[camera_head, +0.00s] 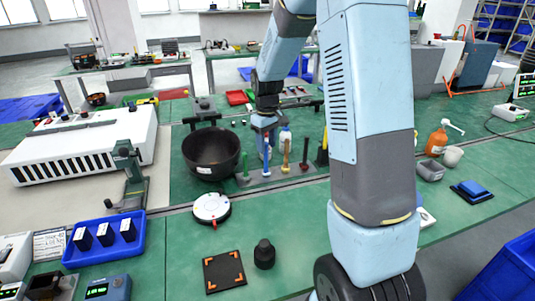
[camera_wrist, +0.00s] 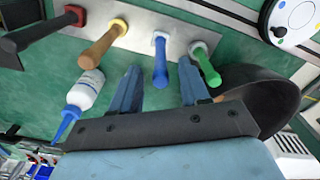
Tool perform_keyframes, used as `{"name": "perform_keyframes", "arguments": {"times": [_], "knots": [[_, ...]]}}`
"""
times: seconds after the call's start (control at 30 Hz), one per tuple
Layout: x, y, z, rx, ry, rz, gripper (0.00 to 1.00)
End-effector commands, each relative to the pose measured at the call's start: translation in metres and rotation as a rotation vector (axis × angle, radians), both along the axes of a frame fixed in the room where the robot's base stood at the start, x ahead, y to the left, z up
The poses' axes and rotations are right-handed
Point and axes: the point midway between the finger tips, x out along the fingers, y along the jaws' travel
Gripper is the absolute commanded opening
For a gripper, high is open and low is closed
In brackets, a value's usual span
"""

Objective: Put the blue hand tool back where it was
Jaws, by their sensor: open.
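The blue hand tool (camera_head: 266,160) stands upright in a grey rack strip (camera_head: 285,176) between a green tool (camera_head: 245,163) and a wooden-handled tool with a yellow collar (camera_head: 285,155). In the wrist view the blue tool (camera_wrist: 160,65) has its base at a pale square on the strip. Its handle reaches toward my gripper (camera_wrist: 160,92). My gripper is open, with one finger on each side of the handle's free end in the picture. I cannot tell whether either finger touches it. In the head view my gripper (camera_head: 264,130) is above the blue tool.
A dark bowl (camera_head: 210,153) stands left of the rack, close to one finger in the wrist view. A white bottle with a blue nozzle (camera_wrist: 84,92) stands on the other side. A red tool (camera_head: 304,155) is farther along the strip.

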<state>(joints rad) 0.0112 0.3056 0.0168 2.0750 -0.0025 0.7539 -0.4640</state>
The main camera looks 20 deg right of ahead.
Motion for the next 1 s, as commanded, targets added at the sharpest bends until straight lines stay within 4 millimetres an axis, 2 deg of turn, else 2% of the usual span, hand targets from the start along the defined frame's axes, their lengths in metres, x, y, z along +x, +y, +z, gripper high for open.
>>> {"name": "perform_keyframes", "arguments": {"times": [0.03,0.2,0.57,0.77,1.0], "knots": [[0.000,0.000,0.011,0.000,-0.004,0.000,0.45],[0.000,0.000,0.039,0.000,-0.002,0.000,0.45],[-0.006,0.000,0.070,0.000,-0.010,-0.008,0.45],[-0.036,0.001,0.105,0.000,-0.066,-0.059,0.45],[-0.084,0.001,0.148,0.005,-0.148,-0.137,0.45]]}}
